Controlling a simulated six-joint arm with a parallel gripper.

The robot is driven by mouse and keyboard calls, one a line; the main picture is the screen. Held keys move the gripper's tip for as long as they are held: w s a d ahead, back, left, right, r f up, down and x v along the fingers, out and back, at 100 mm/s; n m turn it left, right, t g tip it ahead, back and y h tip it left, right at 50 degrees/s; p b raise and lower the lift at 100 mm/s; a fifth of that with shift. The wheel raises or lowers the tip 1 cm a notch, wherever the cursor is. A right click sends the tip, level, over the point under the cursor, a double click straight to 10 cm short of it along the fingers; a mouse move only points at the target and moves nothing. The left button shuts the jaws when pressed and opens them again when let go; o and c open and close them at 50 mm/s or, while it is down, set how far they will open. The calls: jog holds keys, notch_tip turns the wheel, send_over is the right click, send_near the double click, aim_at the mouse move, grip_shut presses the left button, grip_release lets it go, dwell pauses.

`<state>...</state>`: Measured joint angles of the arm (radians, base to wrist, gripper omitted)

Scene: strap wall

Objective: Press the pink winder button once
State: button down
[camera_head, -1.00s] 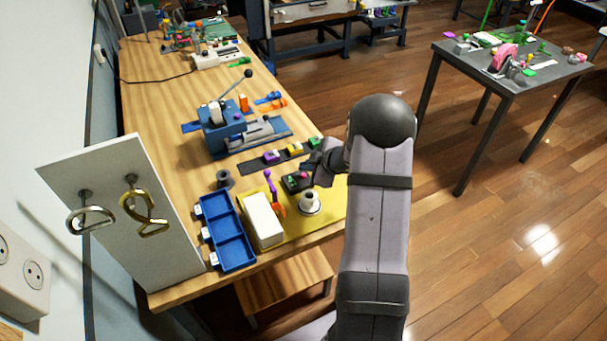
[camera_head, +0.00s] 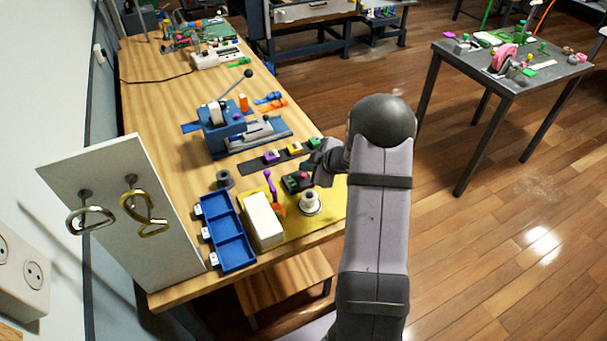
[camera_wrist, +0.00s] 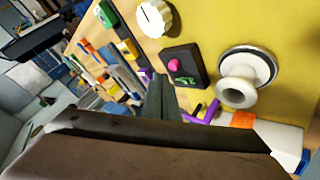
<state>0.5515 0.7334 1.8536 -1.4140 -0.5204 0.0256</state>
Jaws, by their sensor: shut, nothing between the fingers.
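The pink button (camera_wrist: 174,66) sits on a small dark box (camera_wrist: 197,56) with green markings on its face. In the head view the pink button (camera_head: 304,176) shows on the box (camera_head: 291,190) at the edge of the yellow mat (camera_head: 325,218). My gripper (camera_wrist: 162,98) is shut and empty. In the wrist view its tips lie just below the button in the picture; a gap shows between them and the button. In the head view my gripper (camera_head: 321,165) is beside the box, partly hidden by my wrist.
A white spool (camera_wrist: 238,85) stands close to the box. A white knob (camera_wrist: 154,18), a white block (camera_head: 263,220), a purple tool (camera_head: 269,182) and a blue tray (camera_head: 225,232) are nearby. A blue machine (camera_head: 235,130) stands farther back.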

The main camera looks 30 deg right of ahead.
jog(key=shift+f, duration=0.2)
dwell(0.3)
jog(key=shift+f, duration=0.25)
jog(key=shift+f+b, duration=0.55)
dwell(0.9)
jog(key=shift+r, duration=0.2)
jog(key=shift+r+p, duration=0.8)
jog(key=shift+p, duration=0.3)
notch_tip(320, 180, up, 5)
jog(key=p, duration=0.5)
dwell(0.7)
